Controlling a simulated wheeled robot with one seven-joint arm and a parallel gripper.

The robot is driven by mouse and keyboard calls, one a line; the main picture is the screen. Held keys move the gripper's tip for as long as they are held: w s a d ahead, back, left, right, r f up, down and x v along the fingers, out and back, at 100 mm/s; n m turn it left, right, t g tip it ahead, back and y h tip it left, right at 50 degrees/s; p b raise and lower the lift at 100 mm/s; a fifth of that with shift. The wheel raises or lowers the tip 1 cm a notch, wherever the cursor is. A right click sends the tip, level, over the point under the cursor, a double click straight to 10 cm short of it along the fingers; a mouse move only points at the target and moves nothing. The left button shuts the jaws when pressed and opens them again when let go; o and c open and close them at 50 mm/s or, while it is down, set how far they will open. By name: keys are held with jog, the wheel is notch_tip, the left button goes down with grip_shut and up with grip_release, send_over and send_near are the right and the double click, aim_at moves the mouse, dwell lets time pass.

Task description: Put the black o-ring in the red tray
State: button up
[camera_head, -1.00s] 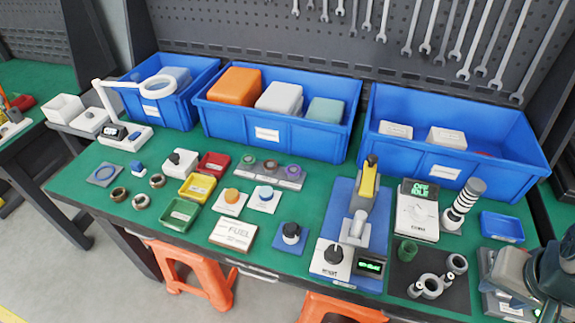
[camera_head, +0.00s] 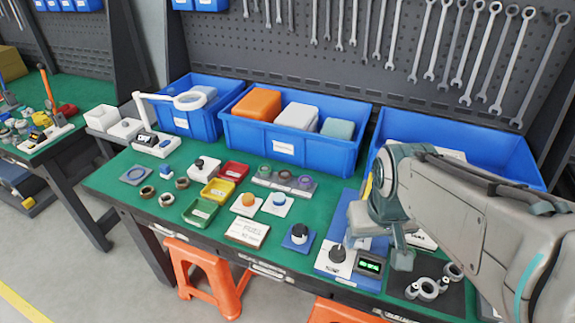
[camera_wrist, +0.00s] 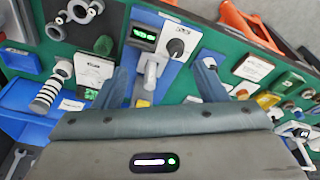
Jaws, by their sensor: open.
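The red tray (camera_head: 233,171) stands behind the yellow tray at the left middle of the green bench, in the head view. Three dark, brownish rings lie at the left: one ring (camera_head: 147,192), a second ring (camera_head: 166,200) and a third ring (camera_head: 182,183). A grey holder (camera_head: 284,180) beside the red tray carries small round parts. I cannot tell which ring is the black o-ring. My gripper (camera_head: 378,250) is open and empty above the blue press station, well right of the rings and red tray. Its spread fingers show in the wrist view (camera_wrist: 167,60).
A yellow tray (camera_head: 217,190) and green tray (camera_head: 199,211) sit in front of the red tray. Blue bins (camera_head: 290,150) line the back. A white magnifier lamp (camera_head: 156,143) stands at the far left. Several knobs and a FUEL block (camera_head: 247,233) crowd the middle.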

jog(key=w+a+n+g+p, duration=0.1)
jog(key=w+a+n+p, duration=0.35)
jog(key=w, duration=0.55)
jog(key=n+g+p, duration=0.2)
jog(key=n+p, duration=0.1)
jog(key=n, duration=0.1)
send_near(300, 227)
notch_tip(300, 227, down, 9)
jog(key=shift+s+d+f+p, duration=0.1)
jog(key=shift+d+p, duration=0.05)
jog(key=shift+p, duration=0.45)
jog(key=c, duration=1.1)
